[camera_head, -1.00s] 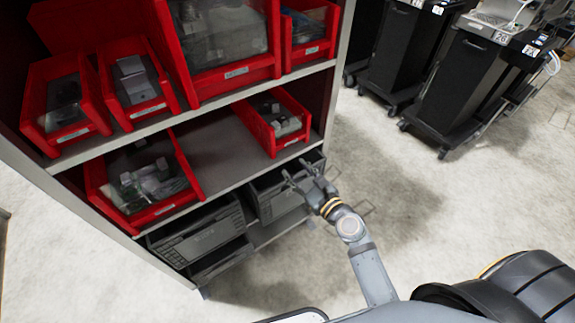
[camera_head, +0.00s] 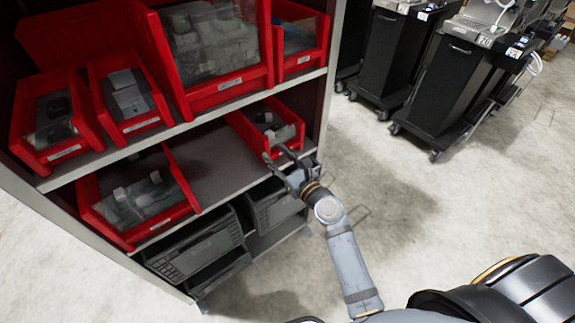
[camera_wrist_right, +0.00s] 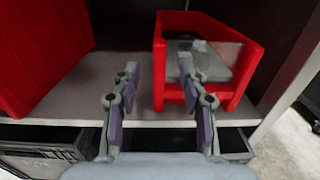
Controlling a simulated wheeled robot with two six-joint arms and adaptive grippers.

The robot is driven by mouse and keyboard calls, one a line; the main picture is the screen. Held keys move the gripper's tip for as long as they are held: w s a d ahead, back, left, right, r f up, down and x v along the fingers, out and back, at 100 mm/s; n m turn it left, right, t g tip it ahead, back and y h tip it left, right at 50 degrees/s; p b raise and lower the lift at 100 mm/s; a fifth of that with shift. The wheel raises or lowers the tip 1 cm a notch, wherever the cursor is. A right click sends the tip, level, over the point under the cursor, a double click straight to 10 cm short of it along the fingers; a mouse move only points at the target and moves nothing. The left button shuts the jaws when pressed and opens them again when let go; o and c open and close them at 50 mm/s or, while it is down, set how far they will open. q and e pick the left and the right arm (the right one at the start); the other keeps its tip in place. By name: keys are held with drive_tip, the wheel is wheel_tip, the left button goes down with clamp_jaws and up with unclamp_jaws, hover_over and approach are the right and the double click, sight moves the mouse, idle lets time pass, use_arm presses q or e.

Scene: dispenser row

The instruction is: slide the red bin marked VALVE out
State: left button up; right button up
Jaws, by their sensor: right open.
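A small red bin (camera_head: 243,128) stands at the right end of the middle shelf, with grey parts inside. It also shows in the right wrist view (camera_wrist_right: 249,65), where a clear panel shows at its front. I cannot read whether its label says VALVE. My right gripper (camera_head: 280,155) is open at the front of this bin. In the right wrist view, my gripper (camera_wrist_right: 158,72) has its left finger to the left of the bin and its right finger in front of the bin's front opening. My left gripper is not in view.
A larger red bin (camera_head: 188,207) sits at the left of the same shelf, with bare shelf (camera_head: 215,165) between. Several red bins fill the shelf above. Dark grey crates (camera_head: 200,250) are below. Black carts (camera_head: 440,75) stand at the back right. The floor to the right is clear.

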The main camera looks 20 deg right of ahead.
sight(268, 146)
drive_tip(key=shift+x, duration=2)
drive_tip(key=shift+c, duration=0.3)
clamp_jaws()
